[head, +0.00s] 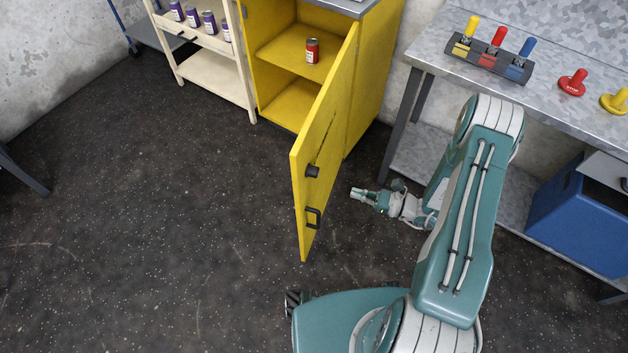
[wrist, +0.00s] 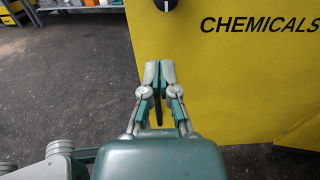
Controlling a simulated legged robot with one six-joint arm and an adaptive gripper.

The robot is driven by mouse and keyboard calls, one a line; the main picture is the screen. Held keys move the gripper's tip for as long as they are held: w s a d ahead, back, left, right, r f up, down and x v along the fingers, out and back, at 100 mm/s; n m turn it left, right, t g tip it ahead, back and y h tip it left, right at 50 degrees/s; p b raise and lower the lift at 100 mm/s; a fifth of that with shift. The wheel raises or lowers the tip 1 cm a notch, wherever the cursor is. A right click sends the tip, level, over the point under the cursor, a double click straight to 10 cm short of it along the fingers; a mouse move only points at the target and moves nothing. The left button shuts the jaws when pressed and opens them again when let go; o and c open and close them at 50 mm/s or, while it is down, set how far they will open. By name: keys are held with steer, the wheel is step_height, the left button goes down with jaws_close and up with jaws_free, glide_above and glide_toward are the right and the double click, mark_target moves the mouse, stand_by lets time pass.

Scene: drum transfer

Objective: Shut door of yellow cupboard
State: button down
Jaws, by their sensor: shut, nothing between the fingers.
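The yellow cupboard (head: 376,75) stands at the back middle of the head view. A red can (head: 312,51) stands on the shelf inside. My gripper (head: 357,193) is shut and empty, to the right of the door. In the wrist view my gripper (wrist: 159,72) has its fingertips together in front of the door face (wrist: 235,85), which reads CHEMICALS. I cannot tell if they touch it. The knob (wrist: 166,4) shows at the top edge.
A cream shelf (head: 215,70) with several purple cans stands left of the cupboard. A metal bench (head: 470,75) with levers and stop buttons is on the right, with a blue bin (head: 575,225) under it. The floor left of the door is clear.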

mark_target(306, 179)
steer(key=x, duration=1.3)
steer(key=shift+s, duration=0.1)
steer(key=shift+a, duration=0.1)
